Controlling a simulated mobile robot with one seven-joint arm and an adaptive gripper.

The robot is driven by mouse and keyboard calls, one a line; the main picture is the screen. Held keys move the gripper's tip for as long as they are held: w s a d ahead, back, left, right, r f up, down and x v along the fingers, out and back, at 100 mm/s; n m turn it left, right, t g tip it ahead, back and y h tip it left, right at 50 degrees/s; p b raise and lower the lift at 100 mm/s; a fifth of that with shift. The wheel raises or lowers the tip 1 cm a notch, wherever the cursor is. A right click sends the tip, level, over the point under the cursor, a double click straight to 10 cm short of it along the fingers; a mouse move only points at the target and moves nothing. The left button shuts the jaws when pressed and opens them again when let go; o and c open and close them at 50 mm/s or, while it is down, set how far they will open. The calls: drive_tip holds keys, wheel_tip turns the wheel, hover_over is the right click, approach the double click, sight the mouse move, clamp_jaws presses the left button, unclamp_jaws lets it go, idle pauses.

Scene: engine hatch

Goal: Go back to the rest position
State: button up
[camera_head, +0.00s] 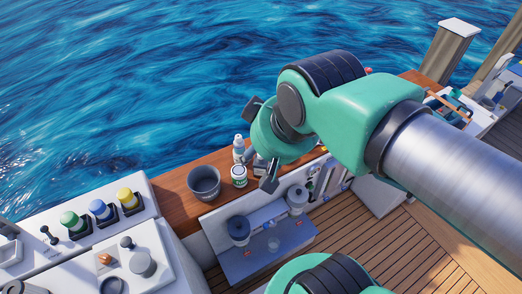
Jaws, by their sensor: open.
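My gripper (258,144) hangs from my teal arm, which reaches in from the right above the wooden ledge (176,203). Its two dark fingers are spread apart and I see nothing held between them. A white bottle (238,146) and a white jar with a green label (239,178) stand on the ledge close to the gripper in the picture. Their distance from the fingers is unclear. Part of the ledge behind the gripper and wrist is hidden.
A grey bucket (204,183) stands on the ledge. Below, a shelf (261,262) bears a dark-lidded canister (239,230), a light canister (297,198) and a clear cup (273,245). A white console (180,268) with knobs is at lower left. Deck planks (350,237) look clear; water lies beyond.

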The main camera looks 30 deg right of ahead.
drive_tip(key=shift+f, duration=0.1)
idle(0.3)
wheel_tip(320, 180, down, 8)
drive_tip(key=b, duration=0.7)
drive_tip(key=shift+r+b, duration=0.25)
drive_tip(key=shift+b, duration=0.15)
